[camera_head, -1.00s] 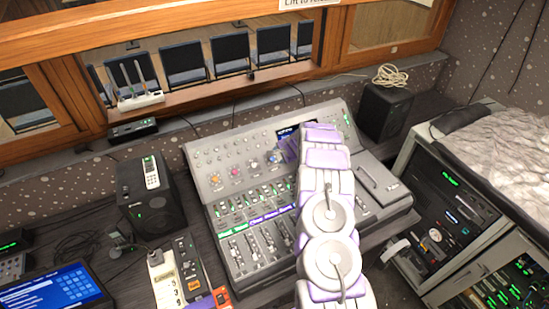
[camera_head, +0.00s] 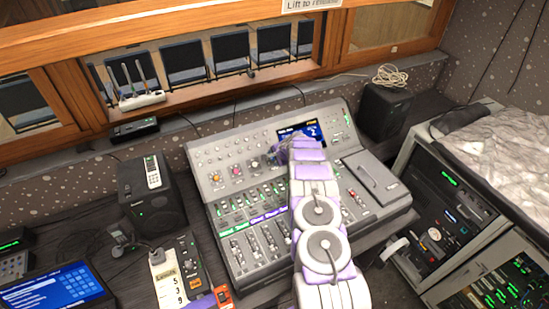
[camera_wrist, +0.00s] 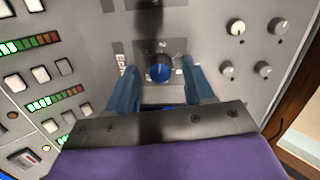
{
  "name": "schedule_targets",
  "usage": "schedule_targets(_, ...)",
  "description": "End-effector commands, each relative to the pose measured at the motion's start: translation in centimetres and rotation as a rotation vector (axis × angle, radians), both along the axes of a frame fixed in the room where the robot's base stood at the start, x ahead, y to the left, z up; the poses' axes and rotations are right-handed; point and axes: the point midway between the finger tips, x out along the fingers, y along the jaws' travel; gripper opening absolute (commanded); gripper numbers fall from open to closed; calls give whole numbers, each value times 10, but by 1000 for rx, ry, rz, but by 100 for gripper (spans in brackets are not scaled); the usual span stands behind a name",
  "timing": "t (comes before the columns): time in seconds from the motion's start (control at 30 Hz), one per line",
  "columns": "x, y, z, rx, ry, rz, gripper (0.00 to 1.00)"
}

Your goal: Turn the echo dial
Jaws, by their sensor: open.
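A round blue dial (camera_wrist: 160,68) stands on the grey panel in the wrist view, with a white pointer mark and lettering close by that I cannot read fully. It is probably the echo dial. My gripper (camera_wrist: 161,76) is open, with one blue-grey finger on each side of the dial. Gaps show between the fingers and the dial, so it is not gripped. In the head view my gripper (camera_head: 282,150) is over the upper middle of the mixing console (camera_head: 228,145) and hides the dial there.
Several small knobs (camera_wrist: 237,27) are right of my gripper, with lit buttons (camera_wrist: 55,100) to the left. A lit screen (camera_head: 312,132) is just behind my gripper.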

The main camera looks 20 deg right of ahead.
Motion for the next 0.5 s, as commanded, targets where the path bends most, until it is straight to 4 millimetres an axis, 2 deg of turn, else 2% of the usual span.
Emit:
schedule_targets(0.17, 0, -1, 0, 0, -1, 0, 52)
schedule_targets(0.5, 0, -1, 0, 2, -1, 0, 21)
